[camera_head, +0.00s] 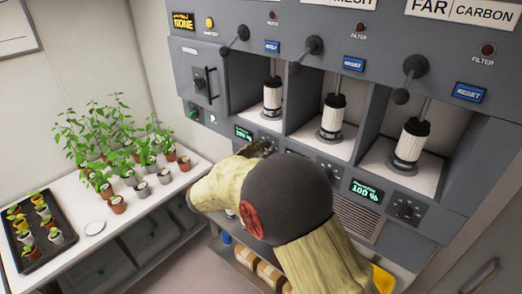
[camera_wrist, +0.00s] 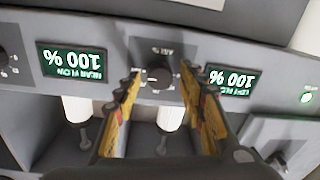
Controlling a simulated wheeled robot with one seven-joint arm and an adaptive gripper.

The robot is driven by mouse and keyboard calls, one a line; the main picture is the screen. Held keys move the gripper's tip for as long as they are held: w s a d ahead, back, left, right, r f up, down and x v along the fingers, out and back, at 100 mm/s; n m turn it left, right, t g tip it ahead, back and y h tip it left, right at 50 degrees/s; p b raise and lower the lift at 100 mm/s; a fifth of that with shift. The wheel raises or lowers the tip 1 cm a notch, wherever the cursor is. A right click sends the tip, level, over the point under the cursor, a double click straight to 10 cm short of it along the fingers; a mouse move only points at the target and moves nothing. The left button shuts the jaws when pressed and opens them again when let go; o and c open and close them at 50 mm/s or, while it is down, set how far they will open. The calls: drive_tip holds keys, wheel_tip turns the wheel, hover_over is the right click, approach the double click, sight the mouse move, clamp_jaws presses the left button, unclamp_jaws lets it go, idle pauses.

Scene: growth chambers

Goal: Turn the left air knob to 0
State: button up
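The left air knob (camera_wrist: 158,73) is a small dark round knob on the grey panel. In the wrist view, which is upside down, it sits between and just beyond the fingertips of my gripper (camera_wrist: 157,80). The yellow fingers are open on either side of it; contact cannot be told. The left flow display (camera_wrist: 230,80) beside it reads 100 %, and it also shows in the head view (camera_head: 244,133). In the head view my arm hides most of the gripper and the knob.
Another display (camera_wrist: 73,63) reads 100 %, with a dark knob (camera_wrist: 5,62) beside it. The right-hand display (camera_head: 367,191) and its knob (camera_head: 407,210) are clear of my arm. Levers (camera_head: 313,45) jut out above the chambers. Potted plants (camera_head: 115,160) stand on a white table at left.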

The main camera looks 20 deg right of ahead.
clamp_jaws()
